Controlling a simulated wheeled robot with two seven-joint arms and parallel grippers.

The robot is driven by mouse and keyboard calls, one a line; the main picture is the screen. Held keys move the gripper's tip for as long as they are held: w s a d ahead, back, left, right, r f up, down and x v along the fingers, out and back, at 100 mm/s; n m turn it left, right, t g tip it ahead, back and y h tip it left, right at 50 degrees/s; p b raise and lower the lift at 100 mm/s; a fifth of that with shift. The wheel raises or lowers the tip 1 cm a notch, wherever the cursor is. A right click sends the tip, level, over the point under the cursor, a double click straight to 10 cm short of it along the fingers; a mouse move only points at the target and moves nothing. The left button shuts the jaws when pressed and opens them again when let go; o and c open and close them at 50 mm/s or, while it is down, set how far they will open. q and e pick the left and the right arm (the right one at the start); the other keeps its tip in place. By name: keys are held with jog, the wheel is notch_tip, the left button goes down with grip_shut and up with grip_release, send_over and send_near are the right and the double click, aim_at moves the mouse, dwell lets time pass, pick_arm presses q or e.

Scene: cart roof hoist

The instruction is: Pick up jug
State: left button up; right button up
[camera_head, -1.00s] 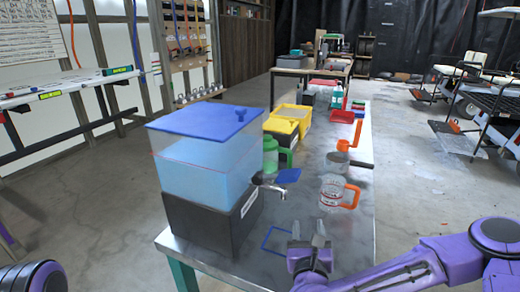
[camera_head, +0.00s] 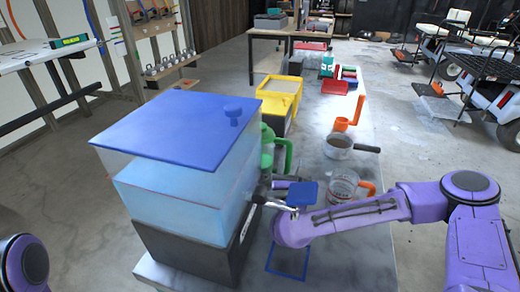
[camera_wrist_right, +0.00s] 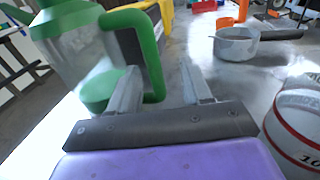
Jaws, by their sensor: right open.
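A clear jug with a green lid and green handle (camera_head: 284,153) stands behind the water dispenser, which hides much of it in the head view. In the right wrist view, the jug (camera_wrist_right: 82,50) is at upper left with its green handle loop facing the gripper. My right gripper (camera_wrist_right: 160,75) is open; the handle's upright part appears between its fingers, with the left finger overlapping the loop. I cannot tell whether they touch. My left gripper is out of view.
The blue-lidded dispenser (camera_head: 175,195) with its tap (camera_head: 277,204) is close left of my right arm. A measuring cup with an orange handle (camera_head: 342,187) is at the right, and a grey pot (camera_head: 338,146) stands beyond it. Yellow bins (camera_head: 280,92) are farther back.

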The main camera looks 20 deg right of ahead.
aim_at(288, 160)
jog(key=x, duration=0.1)
jog(key=p+x, duration=0.1)
jog(key=x, duration=0.2)
jog(key=shift+w+a+r, duration=0.2)
jog(key=shift+w+r, duration=0.05)
jog(key=shift+w, duration=0.1)
jog(key=shift+w+d, duration=0.25)
jog(key=shift+w, duration=0.2)
grip_shut()
